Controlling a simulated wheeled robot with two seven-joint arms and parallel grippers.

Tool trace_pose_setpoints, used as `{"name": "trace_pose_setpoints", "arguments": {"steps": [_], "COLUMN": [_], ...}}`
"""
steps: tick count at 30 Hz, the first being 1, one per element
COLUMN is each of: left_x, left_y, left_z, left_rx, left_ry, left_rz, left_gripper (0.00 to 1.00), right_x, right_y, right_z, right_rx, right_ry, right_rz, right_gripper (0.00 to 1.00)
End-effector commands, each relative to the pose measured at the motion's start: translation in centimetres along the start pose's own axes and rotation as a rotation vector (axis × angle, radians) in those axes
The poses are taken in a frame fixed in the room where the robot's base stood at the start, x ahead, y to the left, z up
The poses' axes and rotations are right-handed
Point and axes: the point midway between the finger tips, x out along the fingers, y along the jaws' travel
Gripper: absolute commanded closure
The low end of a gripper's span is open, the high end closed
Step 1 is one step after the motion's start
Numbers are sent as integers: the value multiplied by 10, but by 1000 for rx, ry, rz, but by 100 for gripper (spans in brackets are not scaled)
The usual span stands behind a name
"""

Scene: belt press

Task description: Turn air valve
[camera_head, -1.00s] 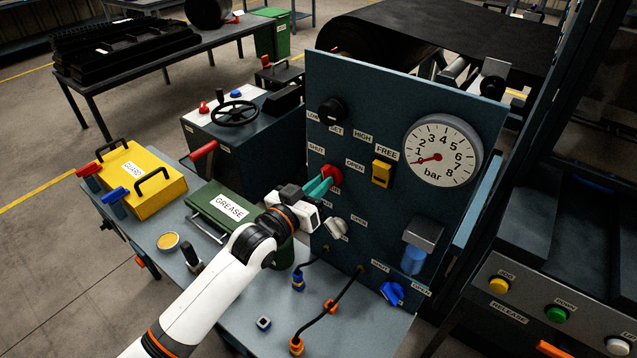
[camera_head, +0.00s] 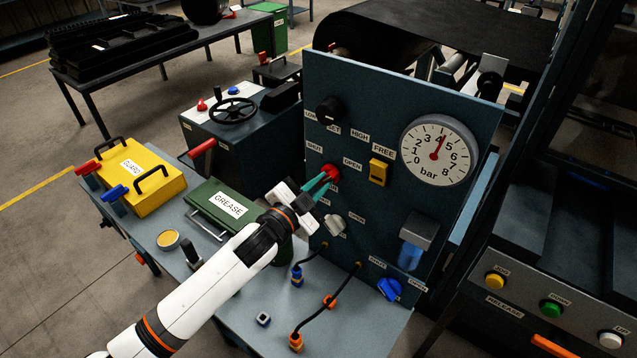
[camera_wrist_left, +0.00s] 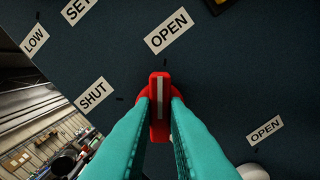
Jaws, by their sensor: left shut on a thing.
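The red air valve knob (camera_head: 331,172) is on the dark blue panel (camera_head: 380,120), between labels SHUT and OPEN. My left gripper (camera_head: 322,180) is shut on this knob with its teal fingers. In the left wrist view the red knob (camera_wrist_left: 160,105) sits between both fingertips, its white line pointing up towards the OPEN label (camera_wrist_left: 168,30). The SHUT label (camera_wrist_left: 93,95) is to its left. The round pressure gauge (camera_head: 438,152) at the panel's right has its red needle near 4 to 5 bar. My right gripper is out of view.
Below on the panel are a white knob (camera_head: 335,224) and a blue knob (camera_head: 389,289). A yellow switch (camera_head: 378,172) is right of the valve. A green grease box (camera_head: 215,208) and yellow guard box (camera_head: 148,178) stand on the bench to the left. Black hoses hang below.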

Motion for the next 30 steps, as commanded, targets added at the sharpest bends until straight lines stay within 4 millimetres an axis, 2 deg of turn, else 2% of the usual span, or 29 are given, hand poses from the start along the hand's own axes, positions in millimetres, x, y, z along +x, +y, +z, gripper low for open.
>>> {"name": "trace_pose_setpoints", "arguments": {"steps": [9, 25, 26, 29, 30], "left_x": [0, 0, 0, 0, 0], "left_y": [-1, -1, -1, -1, -1], "left_z": [0, -1, -1, -1, -1], "left_rx": [112, 132, 132, 131, 131], "left_ry": [1, 1, 1, 1, 1], "left_rz": [-1, -1, -1, -1, -1], "left_gripper": [100, 100, 82, 65, 65], "right_x": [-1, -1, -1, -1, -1], "right_y": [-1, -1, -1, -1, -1], "right_z": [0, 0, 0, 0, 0], "right_rx": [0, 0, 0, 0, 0], "right_ry": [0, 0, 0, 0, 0], "right_rz": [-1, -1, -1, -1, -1], "right_gripper": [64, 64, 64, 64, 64]}}
